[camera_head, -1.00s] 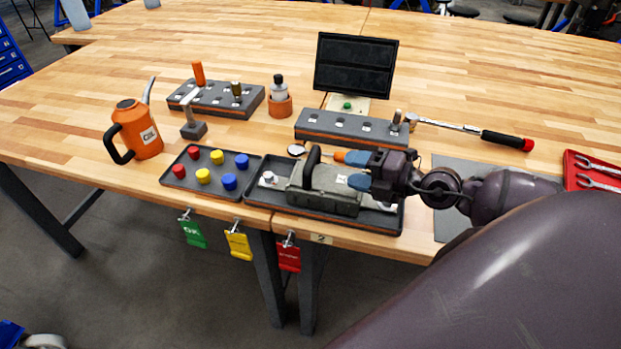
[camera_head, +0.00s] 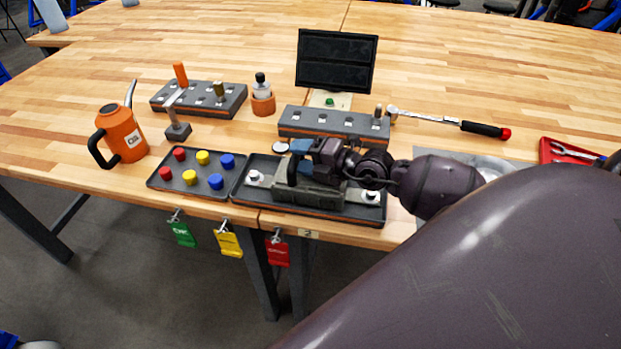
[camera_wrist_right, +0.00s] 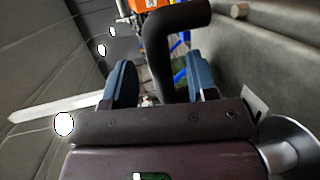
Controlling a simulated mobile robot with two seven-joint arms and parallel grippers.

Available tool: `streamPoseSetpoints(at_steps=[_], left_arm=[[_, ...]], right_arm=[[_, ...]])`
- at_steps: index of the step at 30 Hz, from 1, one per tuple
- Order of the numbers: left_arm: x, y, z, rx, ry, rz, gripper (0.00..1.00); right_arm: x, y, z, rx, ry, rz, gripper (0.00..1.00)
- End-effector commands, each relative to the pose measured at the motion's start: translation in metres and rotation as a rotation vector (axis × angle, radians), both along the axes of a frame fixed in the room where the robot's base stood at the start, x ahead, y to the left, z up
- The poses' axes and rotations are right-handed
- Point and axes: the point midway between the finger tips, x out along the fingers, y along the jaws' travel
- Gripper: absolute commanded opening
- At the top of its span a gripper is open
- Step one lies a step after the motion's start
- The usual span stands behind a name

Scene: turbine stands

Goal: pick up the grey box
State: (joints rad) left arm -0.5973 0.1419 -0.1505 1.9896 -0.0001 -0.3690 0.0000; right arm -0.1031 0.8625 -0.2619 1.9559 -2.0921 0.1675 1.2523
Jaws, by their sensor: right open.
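The grey box (camera_head: 318,196) sits in a dark tray (camera_head: 262,210) near the table's front edge. Its black handle (camera_head: 291,172) stands up at the box's left end. My right gripper (camera_head: 294,158) is over the box, its blue fingertips open at the handle. The right wrist view shows the black handle (camera_wrist_right: 160,55) between the two open fingers (camera_wrist_right: 158,82), with gaps visible beside it. My arm hides part of the box's right end in the head view. My left gripper is not in view.
A tray of red, yellow and blue caps (camera_head: 158,186) stands just left. Behind is a grey holder block (camera_head: 330,124) and a dark screen (camera_head: 337,62). An orange oil can (camera_head: 122,135) stands at the left. A torque wrench (camera_head: 440,119) lies at the back right.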

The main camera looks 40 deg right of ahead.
Motion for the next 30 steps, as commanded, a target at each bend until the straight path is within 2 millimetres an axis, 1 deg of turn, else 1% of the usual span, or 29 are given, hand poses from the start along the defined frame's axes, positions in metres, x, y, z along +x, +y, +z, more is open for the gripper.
streamPoseSetpoints(at_steps=[1, 6, 13, 14, 21, 24, 30], left_arm=[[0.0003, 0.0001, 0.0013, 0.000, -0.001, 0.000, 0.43], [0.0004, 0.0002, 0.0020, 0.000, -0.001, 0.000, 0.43], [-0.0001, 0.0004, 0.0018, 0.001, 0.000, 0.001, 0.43], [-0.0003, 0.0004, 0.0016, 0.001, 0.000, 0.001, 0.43], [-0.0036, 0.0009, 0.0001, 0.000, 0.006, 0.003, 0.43], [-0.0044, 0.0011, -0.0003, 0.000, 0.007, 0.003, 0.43], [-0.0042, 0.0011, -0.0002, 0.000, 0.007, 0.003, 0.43]], right_arm=[[0.0053, 0.0031, -0.0009, 0.001, 0.000, 0.000, 0.53], [0.0135, 0.0070, -0.0033, 0.000, 0.001, -0.001, 0.53], [0.0138, 0.0074, -0.0039, 0.000, 0.001, 0.000, 0.53], [0.0137, 0.0074, -0.0038, 0.000, 0.001, 0.000, 0.50], [0.0135, 0.0073, -0.0038, 0.000, 0.001, 0.000, 0.13], [0.0135, 0.0073, -0.0038, 0.000, 0.001, 0.000, 0.00], [0.0146, 0.0075, -0.0002, 0.001, -0.007, 0.000, 0.00]])
